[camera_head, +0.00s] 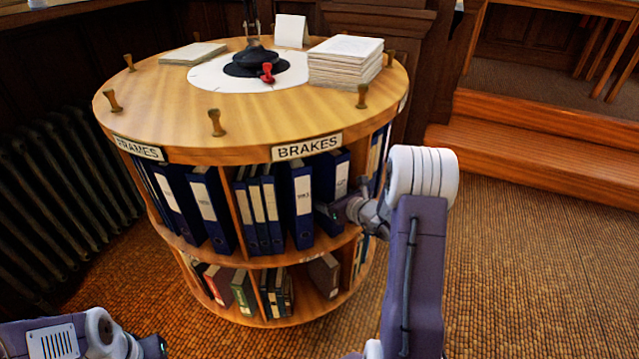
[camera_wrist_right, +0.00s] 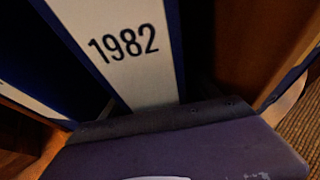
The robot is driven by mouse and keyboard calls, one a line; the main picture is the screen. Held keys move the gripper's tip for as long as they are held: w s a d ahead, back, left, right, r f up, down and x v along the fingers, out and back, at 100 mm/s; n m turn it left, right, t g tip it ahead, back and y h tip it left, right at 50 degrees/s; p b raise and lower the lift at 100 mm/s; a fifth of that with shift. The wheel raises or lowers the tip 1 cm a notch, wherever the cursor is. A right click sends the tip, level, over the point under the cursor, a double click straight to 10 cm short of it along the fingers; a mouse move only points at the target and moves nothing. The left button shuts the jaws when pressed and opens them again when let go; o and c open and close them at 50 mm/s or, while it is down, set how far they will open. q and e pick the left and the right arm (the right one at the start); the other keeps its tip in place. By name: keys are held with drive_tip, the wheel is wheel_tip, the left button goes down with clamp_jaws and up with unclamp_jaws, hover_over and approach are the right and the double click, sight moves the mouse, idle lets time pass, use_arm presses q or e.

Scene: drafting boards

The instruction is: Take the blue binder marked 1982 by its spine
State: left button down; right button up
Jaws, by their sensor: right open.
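The blue binder marked 1982 has a white spine label (camera_wrist_right: 128,45). It fills the upper middle of the right wrist view, with its number readable. In the head view, a blue binder (camera_head: 334,172) stands at the right end of the upper shelf under the BRAKES sign, where my right gripper reaches in; its number is too small to read there. My right gripper (camera_head: 329,213) is open at the lower part of this spine. Its purple body (camera_wrist_right: 165,120) hides the spine's lower end in the wrist view. Only part of my left arm shows, bottom left; its fingers are hidden.
The round wooden cabinet (camera_head: 180,146) has upright dividers and more blue binders (camera_head: 301,205) left of the gripper. A divider (camera_wrist_right: 245,50) stands close on the right in the wrist view. Papers (camera_head: 345,60) lie on top. Carpet is clear at right.

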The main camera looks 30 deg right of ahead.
clamp_jaws()
drive_tip(key=shift+r, duration=0.1)
